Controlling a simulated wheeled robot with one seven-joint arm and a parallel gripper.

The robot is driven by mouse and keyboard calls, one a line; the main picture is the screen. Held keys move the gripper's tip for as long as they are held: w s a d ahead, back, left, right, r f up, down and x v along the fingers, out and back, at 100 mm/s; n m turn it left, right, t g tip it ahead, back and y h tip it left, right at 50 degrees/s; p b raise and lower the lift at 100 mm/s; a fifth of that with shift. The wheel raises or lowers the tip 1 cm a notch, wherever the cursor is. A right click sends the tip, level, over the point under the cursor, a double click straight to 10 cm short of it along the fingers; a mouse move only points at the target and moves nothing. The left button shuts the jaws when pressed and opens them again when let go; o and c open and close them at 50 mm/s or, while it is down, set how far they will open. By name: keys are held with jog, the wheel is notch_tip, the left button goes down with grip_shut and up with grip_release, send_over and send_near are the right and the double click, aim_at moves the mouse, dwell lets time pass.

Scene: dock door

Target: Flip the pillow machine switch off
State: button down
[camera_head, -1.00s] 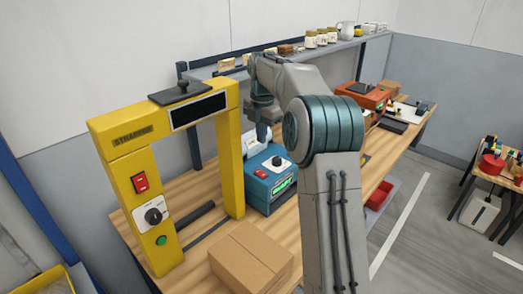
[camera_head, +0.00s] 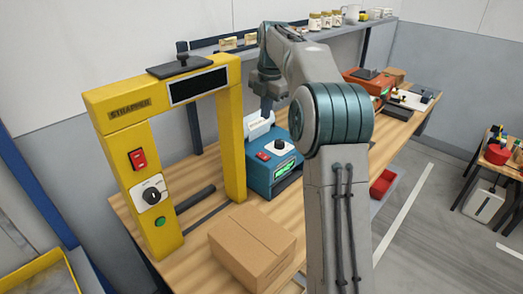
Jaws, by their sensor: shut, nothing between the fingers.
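A blue machine (camera_head: 268,183) with a white sheet or roll at its back stands on the wooden bench; I take it for the pillow machine. Its top has a red switch (camera_head: 263,155) and a black knob on a white dial (camera_head: 280,146). A green display (camera_head: 285,168) glows on its front. The switch is too small to tell which way it is tipped. My gripper (camera_head: 266,108) points down, shut and empty, above the back of the blue machine and apart from the switch. Its fingertips are small and dark here.
A yellow strapper frame (camera_head: 235,130) with its own red switch (camera_head: 137,159) and dial stands left of the blue machine. A cardboard box (camera_head: 252,247) sits in front. An orange machine (camera_head: 366,80) is farther back. A shelf with jars (camera_head: 326,20) runs behind.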

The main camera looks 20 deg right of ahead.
aim_at(261, 154)
jog(key=shift+r, duration=0.1)
jog(key=f, duration=0.4)
jog(key=w+f+p, duration=0.1)
jog(key=f, duration=0.3)
jog(key=a+f, duration=0.1)
jog(key=f, duration=0.4)
jog(key=shift+w+f+p, duration=0.1)
jog(key=shift+w+p, duration=0.05)
jog(key=shift+p, duration=0.2)
jog(key=shift+f, duration=0.4)
